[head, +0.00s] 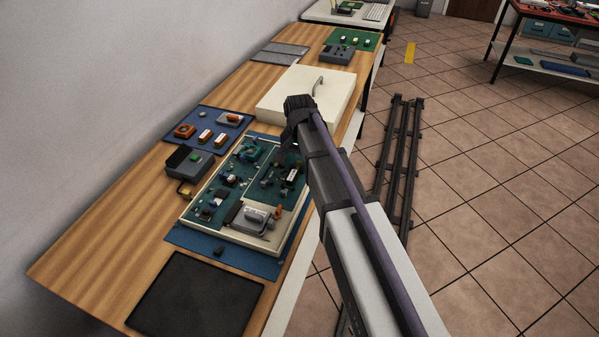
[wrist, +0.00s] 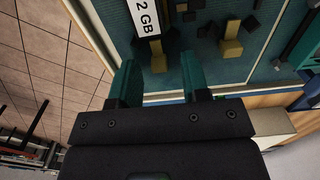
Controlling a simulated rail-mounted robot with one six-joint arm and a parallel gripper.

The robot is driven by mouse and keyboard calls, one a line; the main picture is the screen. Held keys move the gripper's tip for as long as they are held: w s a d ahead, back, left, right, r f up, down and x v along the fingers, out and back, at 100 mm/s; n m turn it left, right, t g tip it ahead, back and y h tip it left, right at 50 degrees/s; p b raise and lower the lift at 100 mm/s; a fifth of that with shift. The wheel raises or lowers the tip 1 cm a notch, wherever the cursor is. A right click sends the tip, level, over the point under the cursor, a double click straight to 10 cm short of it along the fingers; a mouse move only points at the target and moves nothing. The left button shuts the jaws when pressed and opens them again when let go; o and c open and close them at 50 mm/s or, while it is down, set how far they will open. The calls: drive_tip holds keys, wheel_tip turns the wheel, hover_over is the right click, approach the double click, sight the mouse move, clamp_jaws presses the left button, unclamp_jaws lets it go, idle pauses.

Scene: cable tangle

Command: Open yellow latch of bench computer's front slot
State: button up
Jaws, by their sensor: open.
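The bench computer is an open cream-rimmed case (head: 222,240) with a green board, on a blue mat. A memory module with a white "2 GB" label (wrist: 147,18) stands in a slot on the board; its label also shows in the head view (head: 292,175). A dull yellow latch (wrist: 157,62) sits at the module's end in the wrist view. A second yellow piece (wrist: 232,48) is to its right; I cannot tell which slot is the front one. My gripper (wrist: 158,82) is open, its green fingers apart, with the first latch beyond the gap, apparently untouched.
A grey box (head: 190,163) and a blue tray of parts (head: 232,134) stand left of the case. A cream box with a handle (head: 280,93) is behind it. A black mat (head: 190,295) lies empty in front. Grey and dark components crowd the board.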

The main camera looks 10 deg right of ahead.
drive_tip(key=shift+f, duration=0.15)
clamp_jaws()
idle(0.4)
